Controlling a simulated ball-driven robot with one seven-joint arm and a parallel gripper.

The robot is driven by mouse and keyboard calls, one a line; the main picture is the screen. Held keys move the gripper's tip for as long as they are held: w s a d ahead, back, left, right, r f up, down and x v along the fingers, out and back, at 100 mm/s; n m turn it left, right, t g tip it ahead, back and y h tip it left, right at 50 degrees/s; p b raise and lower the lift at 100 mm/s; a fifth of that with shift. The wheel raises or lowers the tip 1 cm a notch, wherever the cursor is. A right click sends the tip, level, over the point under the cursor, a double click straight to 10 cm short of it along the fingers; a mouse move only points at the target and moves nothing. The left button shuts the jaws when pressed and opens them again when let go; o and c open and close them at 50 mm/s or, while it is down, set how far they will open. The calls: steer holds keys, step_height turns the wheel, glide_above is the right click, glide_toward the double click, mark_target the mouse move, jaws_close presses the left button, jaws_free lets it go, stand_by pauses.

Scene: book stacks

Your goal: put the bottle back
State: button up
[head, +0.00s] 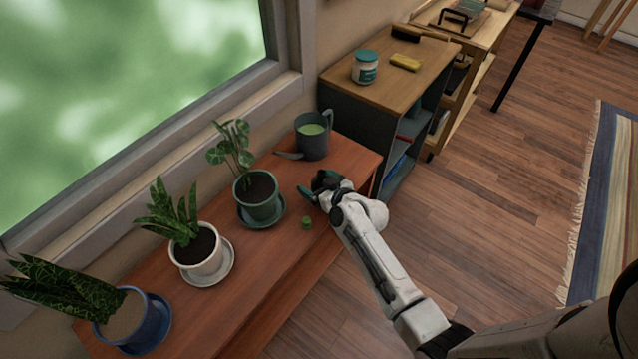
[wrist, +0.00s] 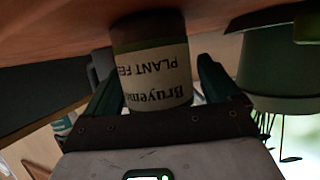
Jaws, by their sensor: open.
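The bottle (wrist: 152,78) has a pale label reading "Bruyeme… PLANT FE…" and a dark greenish body. It appears upside down in the wrist view, its base against the wooden bench top. My gripper (head: 315,190) is low over the right part of the bench in the head view. In the wrist view my gripper (wrist: 162,72) is open, with one dark green finger on each side of the bottle. I cannot tell whether either finger touches it. In the head view the bottle is mostly hidden by my gripper.
The wooden bench (head: 285,250) holds a green-potted plant (head: 262,208), a white-potted plant (head: 203,262), a blue-potted plant (head: 140,320), a watering can (head: 312,146) and a small green object (head: 306,222). A shelf unit (head: 420,70) beyond carries a teal-lidded jar (head: 365,70) and yellow sponge (head: 406,62).

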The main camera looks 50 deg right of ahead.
steer(key=shift+r, duration=0.15)
steer(key=v, duration=1.2)
steer(key=s+a+f+n+g+y, duration=0.25)
steer(key=s+a+g+y, duration=0.2)
steer(key=a, duration=0.65)
steer(key=s+a+r+g+h, duration=0.1)
steer(key=s+a+r+g, duration=0.1)
steer(key=s+g, duration=0.5)
steer(key=s+r, duration=0.1)
steer(key=s, duration=0.4)
steer(key=shift+a+g+h+b, duration=0.15)
steer(key=shift+g+h+b, duration=0.2)
